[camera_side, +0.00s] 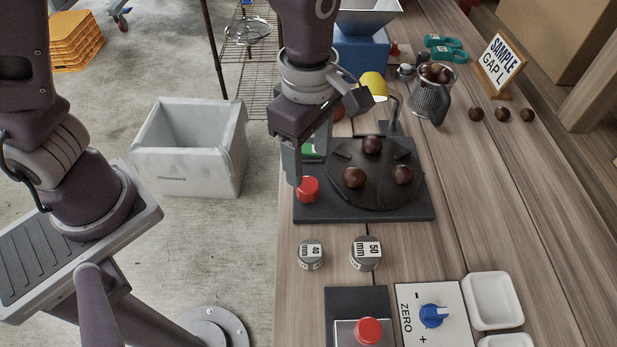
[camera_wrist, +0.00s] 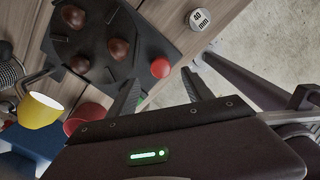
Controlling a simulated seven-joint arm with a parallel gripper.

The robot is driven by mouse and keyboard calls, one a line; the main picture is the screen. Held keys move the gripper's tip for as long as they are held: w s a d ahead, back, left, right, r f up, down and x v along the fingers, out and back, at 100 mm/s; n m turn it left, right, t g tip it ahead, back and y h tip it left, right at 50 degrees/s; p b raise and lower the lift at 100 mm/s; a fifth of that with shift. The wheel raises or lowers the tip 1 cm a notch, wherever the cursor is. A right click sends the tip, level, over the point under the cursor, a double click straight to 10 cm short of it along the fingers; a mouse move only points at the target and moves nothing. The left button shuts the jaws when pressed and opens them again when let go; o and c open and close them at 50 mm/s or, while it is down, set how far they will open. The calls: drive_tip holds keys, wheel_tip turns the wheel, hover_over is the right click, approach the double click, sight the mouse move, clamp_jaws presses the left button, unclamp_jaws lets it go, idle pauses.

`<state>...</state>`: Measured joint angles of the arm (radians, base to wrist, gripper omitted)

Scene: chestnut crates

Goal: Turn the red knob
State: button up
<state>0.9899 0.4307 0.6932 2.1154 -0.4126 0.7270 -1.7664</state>
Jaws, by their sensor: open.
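The red knob (camera_side: 308,189) is at the left front corner of a black base (camera_side: 365,212), beside a round dark plate (camera_side: 350,192). In the wrist view the red knob (camera_wrist: 160,68) appears just beyond the fingertips, between their two lines. My gripper (camera_side: 308,168) points down over that corner, with one fingertip close to the knob's left side. In the wrist view my gripper (camera_wrist: 159,78) has its fingers spread with nothing between them. Whether a finger touches the knob cannot be told.
Several chestnuts, including one chestnut (camera_side: 372,145), lie on the round plate. Two weights (camera_side: 310,254) sit in front. A red button (camera_side: 369,330) and a blue dial (camera_side: 433,316) are nearer. A white bin (camera_side: 200,165) stands on the floor.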

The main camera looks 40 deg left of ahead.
sight(308, 184)
wheel_tip(308, 184, down, 7)
drive_tip(key=shift+r, duration=0.2)
drive_tip(key=shift+c, duration=0.5)
clamp_jaws()
